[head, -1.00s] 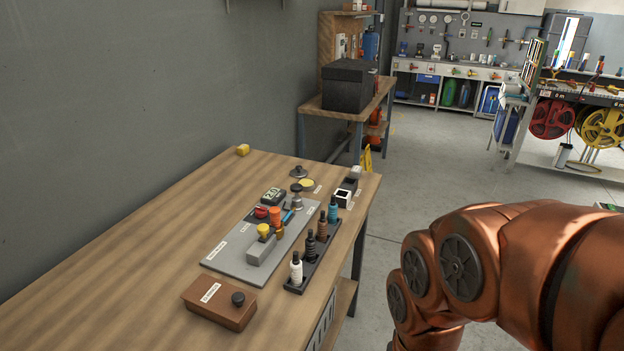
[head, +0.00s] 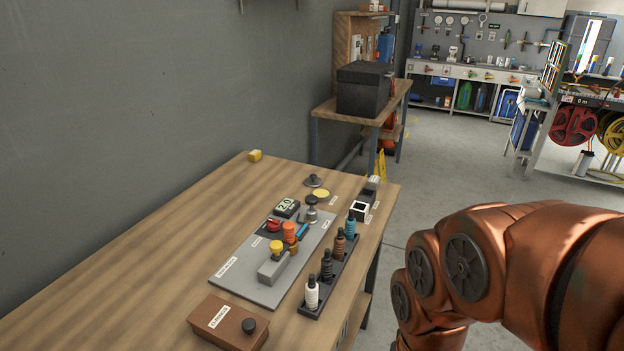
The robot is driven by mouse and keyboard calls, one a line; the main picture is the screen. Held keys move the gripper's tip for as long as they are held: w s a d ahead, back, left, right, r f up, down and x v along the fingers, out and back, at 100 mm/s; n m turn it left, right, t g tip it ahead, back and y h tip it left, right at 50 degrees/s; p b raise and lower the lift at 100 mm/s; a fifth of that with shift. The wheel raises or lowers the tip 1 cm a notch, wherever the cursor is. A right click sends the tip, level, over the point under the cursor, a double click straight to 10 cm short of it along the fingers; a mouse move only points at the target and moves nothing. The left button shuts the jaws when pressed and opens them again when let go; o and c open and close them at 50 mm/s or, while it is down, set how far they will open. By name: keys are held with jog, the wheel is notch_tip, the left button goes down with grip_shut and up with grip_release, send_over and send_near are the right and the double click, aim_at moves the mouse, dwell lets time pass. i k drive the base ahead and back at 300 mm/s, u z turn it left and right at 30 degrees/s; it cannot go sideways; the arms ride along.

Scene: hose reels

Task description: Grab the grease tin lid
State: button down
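A small dark disc with a knob (head: 314,181), which looks like the grease tin lid, lies near the far right end of the wooden bench (head: 160,235). A round yellow-topped thing (head: 321,193), perhaps the open grease tin, sits just in front of it, by a small white label. My copper-coloured arm fills the lower right of the head view, off the bench's right side. My gripper is out of view.
A grey board (head: 245,278) with small fittings and a black rack (head: 327,285) of several bottles stand nearer me. A brown box (head: 228,325) is at the front, small square holders (head: 359,210) at the right edge. The bench's left half is mostly clear.

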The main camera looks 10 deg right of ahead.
aim_at(313, 181)
jog(key=k, duration=0.5)
jog(key=z, duration=1.6)
jog(key=i, duration=2.6)
jog(key=u, duration=4.05)
jog(key=i, duration=0.45)
jog(key=u, duration=0.05)
